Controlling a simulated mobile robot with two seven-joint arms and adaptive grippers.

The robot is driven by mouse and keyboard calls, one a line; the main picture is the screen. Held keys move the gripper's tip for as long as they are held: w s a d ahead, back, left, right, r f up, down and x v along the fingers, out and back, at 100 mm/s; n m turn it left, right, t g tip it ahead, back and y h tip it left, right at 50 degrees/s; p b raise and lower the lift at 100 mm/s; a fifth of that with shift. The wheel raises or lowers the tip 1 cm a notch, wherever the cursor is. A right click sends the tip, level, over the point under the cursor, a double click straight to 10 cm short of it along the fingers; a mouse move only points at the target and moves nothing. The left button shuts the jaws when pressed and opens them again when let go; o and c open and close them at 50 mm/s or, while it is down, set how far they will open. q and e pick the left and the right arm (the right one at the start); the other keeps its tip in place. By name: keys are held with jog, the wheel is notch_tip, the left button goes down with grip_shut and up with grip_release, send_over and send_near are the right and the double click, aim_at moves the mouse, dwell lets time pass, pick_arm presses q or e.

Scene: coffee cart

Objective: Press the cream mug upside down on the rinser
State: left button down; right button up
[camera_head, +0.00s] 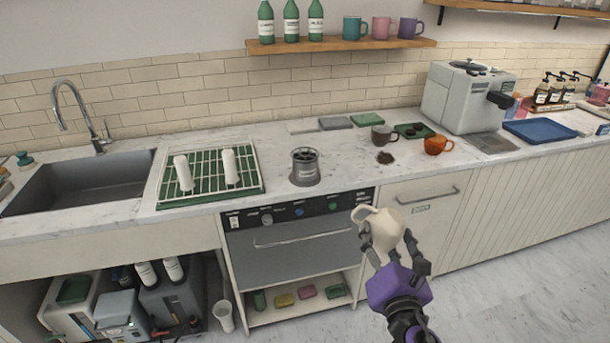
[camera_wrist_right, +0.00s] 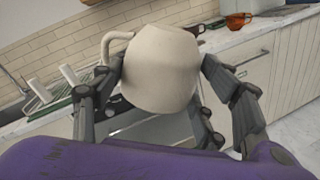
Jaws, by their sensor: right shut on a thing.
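The cream mug (camera_head: 384,232) is held in the air in front of the counter by my right gripper (camera_head: 395,252), with its handle toward the upper left. In the right wrist view the mug (camera_wrist_right: 162,70) sits between the fingers of my right gripper (camera_wrist_right: 165,90), which are shut around its body. Its opening is not clearly visible. A grey metal cylinder with a dark top, which looks like the rinser (camera_head: 305,170), stands on the counter, left of and beyond the mug. My left gripper is not in view.
A green drying rack (camera_head: 208,193) with two white upright items is left of the rinser, beside the sink (camera_head: 85,182). A dark mug (camera_head: 383,137), an orange mug (camera_head: 437,146) and a coffee machine (camera_head: 465,98) stand to the right. The counter front around the rinser is clear.

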jog(key=shift+r, duration=0.1)
jog(key=n, duration=0.6)
